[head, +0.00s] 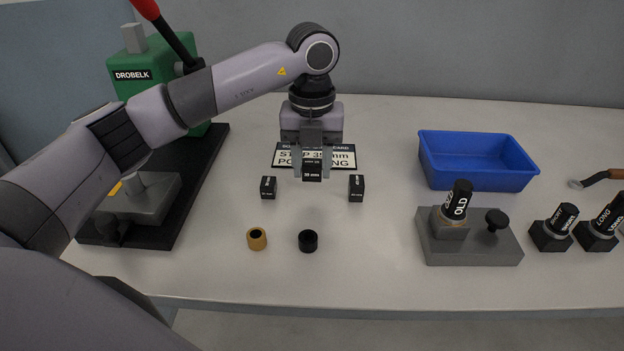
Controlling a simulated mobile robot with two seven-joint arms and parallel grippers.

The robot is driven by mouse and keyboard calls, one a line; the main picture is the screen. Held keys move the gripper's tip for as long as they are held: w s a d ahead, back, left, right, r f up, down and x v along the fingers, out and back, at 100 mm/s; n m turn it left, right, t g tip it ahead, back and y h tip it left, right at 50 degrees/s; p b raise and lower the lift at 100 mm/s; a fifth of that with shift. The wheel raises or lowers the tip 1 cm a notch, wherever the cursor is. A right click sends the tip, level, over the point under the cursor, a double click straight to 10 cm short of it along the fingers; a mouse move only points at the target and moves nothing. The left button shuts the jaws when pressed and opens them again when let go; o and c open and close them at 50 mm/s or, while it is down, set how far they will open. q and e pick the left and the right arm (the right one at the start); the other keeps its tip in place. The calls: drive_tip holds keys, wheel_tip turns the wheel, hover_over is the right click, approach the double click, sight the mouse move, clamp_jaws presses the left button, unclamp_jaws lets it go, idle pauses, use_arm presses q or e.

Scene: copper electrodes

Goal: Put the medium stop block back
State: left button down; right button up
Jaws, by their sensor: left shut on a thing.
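My left gripper (312,176) points down in the middle of the table. It is shut on a small black block marked 35 mm (312,173), the medium stop block, with a finger on each side. The block looks upright, between and slightly behind two similar black blocks, one on the left (268,188) and one on the right (356,188). I cannot tell whether it touches the table. Behind it a sign card (345,156) reads STOP 35 mm, partly hidden by the gripper. My right gripper is not in view.
A tan ring (257,239) and a black ring (308,241) lie in front. A green press (135,75) on a black base stands left, under my arm. A blue bin (478,180), a grey fixture (472,251) and labelled holders (552,236) are right.

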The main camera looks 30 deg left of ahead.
sight(312, 180)
use_arm(q)
drive_tip(key=shift+f, duration=1.95)
drive_tip(key=shift+f, duration=0.1)
drive_tip(key=c, duration=0.6)
unclamp_jaws()
drive_tip(key=shift+f, duration=0.1)
drive_tip(key=shift+c, duration=0.2)
drive_tip(key=shift+r, duration=0.2)
wheel_tip(312, 180, up, 12)
drive_tip(key=shift+r, duration=0.1)
